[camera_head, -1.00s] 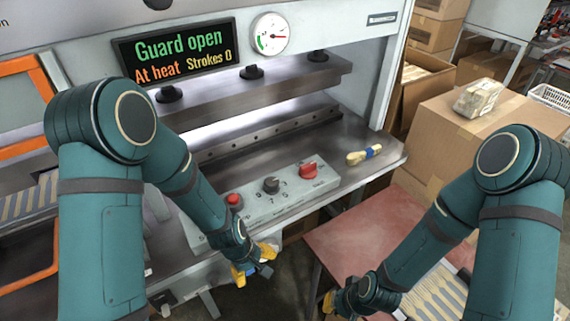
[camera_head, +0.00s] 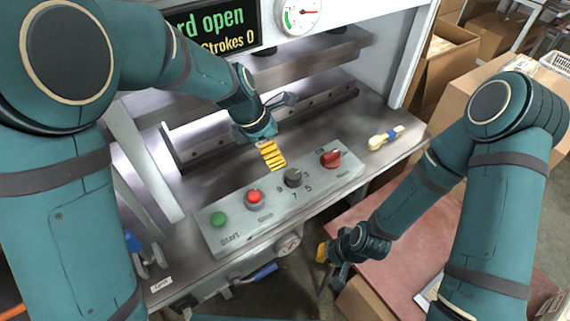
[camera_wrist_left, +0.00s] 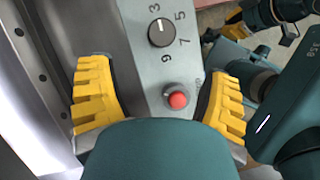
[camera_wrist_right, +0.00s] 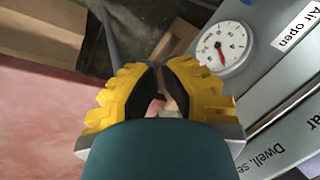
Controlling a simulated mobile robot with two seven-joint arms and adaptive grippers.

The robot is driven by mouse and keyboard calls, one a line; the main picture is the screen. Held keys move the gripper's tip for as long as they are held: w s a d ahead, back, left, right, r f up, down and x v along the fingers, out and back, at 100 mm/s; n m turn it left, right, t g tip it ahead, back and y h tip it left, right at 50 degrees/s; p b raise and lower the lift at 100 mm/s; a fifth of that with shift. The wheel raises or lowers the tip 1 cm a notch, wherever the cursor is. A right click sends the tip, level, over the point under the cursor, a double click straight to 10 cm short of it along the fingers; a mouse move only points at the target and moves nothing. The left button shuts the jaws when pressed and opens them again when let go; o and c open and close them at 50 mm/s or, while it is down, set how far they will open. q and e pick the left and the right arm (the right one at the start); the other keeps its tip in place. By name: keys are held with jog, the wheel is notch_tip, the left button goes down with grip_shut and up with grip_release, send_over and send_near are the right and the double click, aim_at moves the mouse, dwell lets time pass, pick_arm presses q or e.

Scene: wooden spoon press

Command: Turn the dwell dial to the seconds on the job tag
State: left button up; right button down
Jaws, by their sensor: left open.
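The dwell dial (camera_head: 293,177) is a dark round knob on the grey control panel, with numbers around it. In the left wrist view the dial (camera_wrist_left: 161,33) has a white mark that seems to point toward the 3. My left gripper (camera_head: 272,158) is open and empty, above the press bed behind the panel; its yellow fingers also show in the left wrist view (camera_wrist_left: 160,100), below the dial and clear of it. My right gripper (camera_head: 326,256) is low by the red table, its fingers close together in the right wrist view (camera_wrist_right: 160,82). I cannot make out a job tag.
The panel also bears a green button (camera_head: 219,219), a red button (camera_head: 255,196) and a red switch (camera_head: 330,158). A brush-like tool (camera_head: 385,138) lies right on the bed. A gauge (camera_wrist_right: 222,47) is under the panel. The display (camera_head: 215,28) shows Strokes 0.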

aim_at(293, 174)
pick_arm(q)
jog(key=b+x, duration=0.3)
jog(key=x, duration=0.9)
jog(key=shift+s, duration=0.1)
jog(key=shift+d, duration=0.1)
pick_arm(e)
jog(key=f, duration=0.1)
jog(key=s+f, duration=0.1)
jog(key=f, duration=0.1)
jog(key=shift+s+f, duration=0.1)
jog(key=shift+s, duration=0.05)
pick_arm(q)
jog(key=c, duration=1.2)
